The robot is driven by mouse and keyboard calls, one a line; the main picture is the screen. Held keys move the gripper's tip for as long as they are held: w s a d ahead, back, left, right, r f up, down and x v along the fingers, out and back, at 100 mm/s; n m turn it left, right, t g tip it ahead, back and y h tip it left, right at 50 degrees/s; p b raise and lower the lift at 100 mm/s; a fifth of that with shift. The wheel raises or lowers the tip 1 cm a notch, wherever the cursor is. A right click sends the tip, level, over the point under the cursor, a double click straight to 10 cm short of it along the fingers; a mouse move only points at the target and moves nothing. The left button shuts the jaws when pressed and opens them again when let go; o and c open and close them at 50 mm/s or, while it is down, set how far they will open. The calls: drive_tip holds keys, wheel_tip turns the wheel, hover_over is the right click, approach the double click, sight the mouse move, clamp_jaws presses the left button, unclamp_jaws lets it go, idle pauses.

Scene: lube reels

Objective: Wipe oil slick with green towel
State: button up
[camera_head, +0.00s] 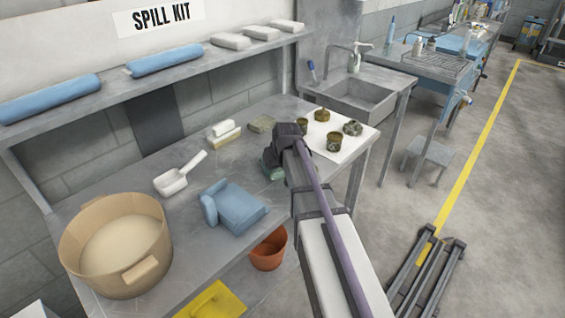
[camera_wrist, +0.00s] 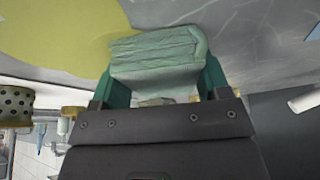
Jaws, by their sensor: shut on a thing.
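My gripper (camera_head: 272,164) is over the steel workbench (camera_head: 190,215), and the arm hides part of the area below it. It is shut on a folded, pale green towel (camera_wrist: 158,52), which sits between the green fingers in the wrist view. The towel's lower part also shows at the gripper in the head view (camera_head: 277,174). In the wrist view a yellow patch, which looks like the oil slick (camera_wrist: 55,38), spreads on the grey surface. The towel overlaps its edge in the picture; I cannot tell whether they touch. The slick is not visible in the head view.
A white mat (camera_head: 360,143) with several small dark parts lies right of my gripper. A folded blue cloth (camera_head: 237,203), white scoop (camera_head: 178,178), tan tub (camera_head: 75,255) and pale blocks (camera_head: 224,136) stand on the bench. A shelf (camera_head: 190,68) runs above the back.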

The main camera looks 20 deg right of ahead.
drive_tip(key=shift+s+d+f, duration=0.1)
drive_tip(key=shift+s+d, duration=0.15)
drive_tip(key=shift+s, duration=0.55)
drive_tip(key=shift+s+d+f, duration=0.1)
drive_tip(key=shift+s+d, duration=0.15)
drive_tip(key=shift+s, duration=0.5)
drive_tip(key=shift+w+d+r, duration=0.1)
drive_tip(key=shift+w+d, duration=0.55)
drive_tip(key=shift+d, duration=0.75)
drive_tip(key=shift+w+d+f, duration=0.1)
drive_tip(key=shift+w+d, duration=0.5)
drive_tip(key=shift+d, duration=0.8)
drive_tip(key=shift+w+d+r, duration=0.1)
drive_tip(key=shift+w+d, duration=0.55)
drive_tip(key=shift+d, duration=0.75)
drive_tip(key=shift+s+d+r, duration=0.1)
drive_tip(key=shift+s+d, duration=0.2)
drive_tip(key=shift+s, duration=0.45)
drive_tip(key=shift+s+d, duration=0.3)
drive_tip(key=shift+s, duration=0.4)
drive_tip(key=shift+s+a, duration=0.3)
drive_tip(key=shift+a, duration=0.3)
drive_tip(key=shift+s+a, duration=0.25)
drive_tip(key=shift+a, duration=0.35)
drive_tip(key=shift+s+a, duration=0.4)
drive_tip(key=shift+a, duration=0.6)
drive_tip(key=shift+s+a, duration=0.45)
drive_tip(key=shift+a, duration=0.55)
drive_tip(key=shift+s+a, duration=0.4)
drive_tip(key=shift+a, duration=0.6)
